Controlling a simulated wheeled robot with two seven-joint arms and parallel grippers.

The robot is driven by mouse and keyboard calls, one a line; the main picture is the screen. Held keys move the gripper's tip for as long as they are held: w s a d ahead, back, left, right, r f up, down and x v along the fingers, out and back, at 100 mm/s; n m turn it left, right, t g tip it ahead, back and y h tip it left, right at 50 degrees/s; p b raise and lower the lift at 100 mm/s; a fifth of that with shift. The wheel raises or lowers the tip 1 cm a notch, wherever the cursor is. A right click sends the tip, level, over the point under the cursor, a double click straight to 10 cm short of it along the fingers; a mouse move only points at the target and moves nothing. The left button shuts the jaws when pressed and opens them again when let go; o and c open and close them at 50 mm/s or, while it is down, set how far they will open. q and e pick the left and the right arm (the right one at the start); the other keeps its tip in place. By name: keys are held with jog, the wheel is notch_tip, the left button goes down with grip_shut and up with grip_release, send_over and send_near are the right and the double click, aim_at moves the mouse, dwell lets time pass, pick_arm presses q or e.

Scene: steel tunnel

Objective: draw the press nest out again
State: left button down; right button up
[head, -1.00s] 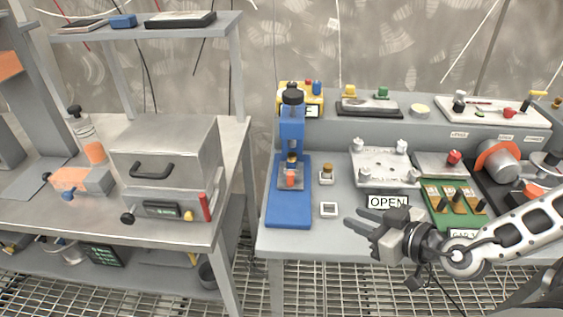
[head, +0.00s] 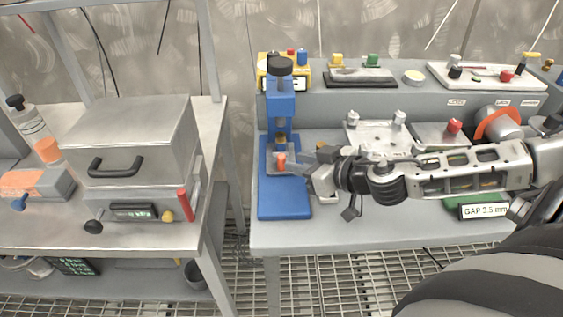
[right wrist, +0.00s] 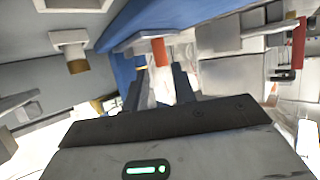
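The blue press (head: 284,206) stands at the left end of the right bench. Its grey nest (head: 291,170), with an orange tab (head: 281,160), sits under the press head. My right gripper (head: 310,164) reaches in from the right, its fingers at the right side of the nest. In the right wrist view the two dark fingers (right wrist: 160,72) are apart with a gap between them. The orange tab (right wrist: 158,52) appears just beyond the tips, in line with the gap; I cannot tell whether they touch it. My left gripper is not in view.
A metal plate with posts (head: 376,132) lies behind my right arm. A "GAP" sign (head: 484,211) stands at the bench front. A grey box with a black handle (head: 135,142) is on the left bench, across an open gap.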

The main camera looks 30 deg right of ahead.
aim_at(281, 155)
jog(key=p+x, duration=0.1)
jog(key=x, duration=0.3)
jog(key=shift+w+a+r, duration=0.1)
jog(key=shift+w+a, duration=0.05)
jog(key=shift+w, duration=0.1)
jog(key=shift+x, duration=0.9)
